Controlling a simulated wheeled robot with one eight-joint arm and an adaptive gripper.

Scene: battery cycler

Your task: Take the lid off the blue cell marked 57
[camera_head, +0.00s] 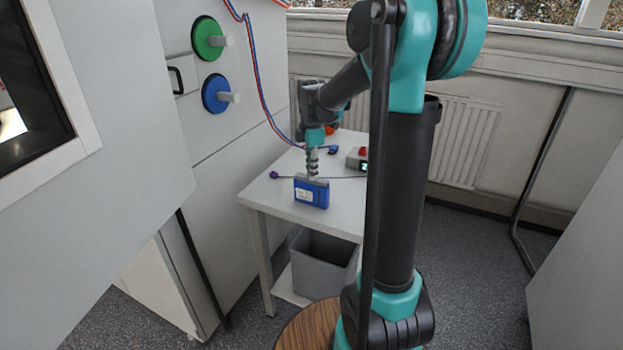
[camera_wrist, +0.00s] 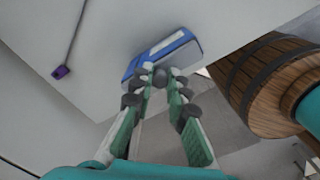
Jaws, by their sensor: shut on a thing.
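The blue cell (camera_head: 318,197) stands upright near the front edge of the grey table, with a white label on its face. The number on the label is too small to read. A grey lid (camera_head: 301,179) sits along its top. My gripper (camera_head: 312,177) points down from above, its fingertips shut on the lid at the top of the cell. In the wrist view the blue cell (camera_wrist: 162,52) lies just beyond my fingertips (camera_wrist: 160,80), which hide part of the lid. The lid shows no clear gap from the cell.
The table (camera_head: 270,195) also bears a purple-tipped cable (camera_head: 274,175) and a small box with a red top (camera_head: 359,157). A grey bin (camera_head: 322,266) stands below. A wooden barrel (camera_wrist: 262,85) is close by. A cabinet with green (camera_head: 206,39) and blue (camera_head: 213,94) discs rises at left.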

